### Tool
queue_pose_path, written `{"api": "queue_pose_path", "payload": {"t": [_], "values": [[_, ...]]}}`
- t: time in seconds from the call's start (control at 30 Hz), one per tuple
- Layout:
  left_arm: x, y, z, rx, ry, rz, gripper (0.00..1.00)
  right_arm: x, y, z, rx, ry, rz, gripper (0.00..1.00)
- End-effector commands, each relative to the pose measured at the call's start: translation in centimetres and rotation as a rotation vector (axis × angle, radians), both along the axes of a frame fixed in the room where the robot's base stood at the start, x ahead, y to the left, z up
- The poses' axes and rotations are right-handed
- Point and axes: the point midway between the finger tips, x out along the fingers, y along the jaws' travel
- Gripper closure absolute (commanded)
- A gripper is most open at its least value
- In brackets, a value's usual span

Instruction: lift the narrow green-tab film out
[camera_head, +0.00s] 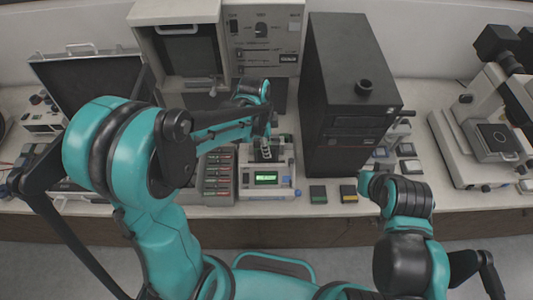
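The small press (266,190) with a lit green display stands near the front of the bench, just left of the black tower. My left gripper (267,152) reaches down over its top; its fingers are small and partly lost against the press, so I cannot tell if they are open or shut. No green-tab film can be made out in the press; the gripper and arm cover part of its top. A small dark piece with green on it (318,195) lies on the bench right of the press, but I cannot tell if it is a film. My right gripper cannot be seen.
A dark piece with yellow on it (349,194) lies beside the green one. The tall black tower (345,100) rises close behind them. A rack of red-marked items (218,178) sits left of the press. A microscope (490,125) stands far right.

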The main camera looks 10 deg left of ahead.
Motion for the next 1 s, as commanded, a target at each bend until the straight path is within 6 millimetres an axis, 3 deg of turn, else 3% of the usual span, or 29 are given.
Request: {"api": "queue_pose_path", "payload": {"t": [0.07,0.2,0.53,0.67,1.0], "values": [[0.0,0.0,0.0,0.0,0.0,0.0,0.67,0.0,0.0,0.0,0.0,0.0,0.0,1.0],[0.0,0.0,0.0,0.0,0.0,0.0,1.0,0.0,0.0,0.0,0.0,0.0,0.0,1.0],[0.0,0.0,0.1,0.0,0.0,0.0,1.0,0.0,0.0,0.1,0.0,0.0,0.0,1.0],[0.0,0.0,0.9,0.0,0.0,0.0,1.0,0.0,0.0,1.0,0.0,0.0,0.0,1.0],[0.0,0.0,7.9,0.001,0.001,0.0,1.0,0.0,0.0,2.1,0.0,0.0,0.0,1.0]]}}
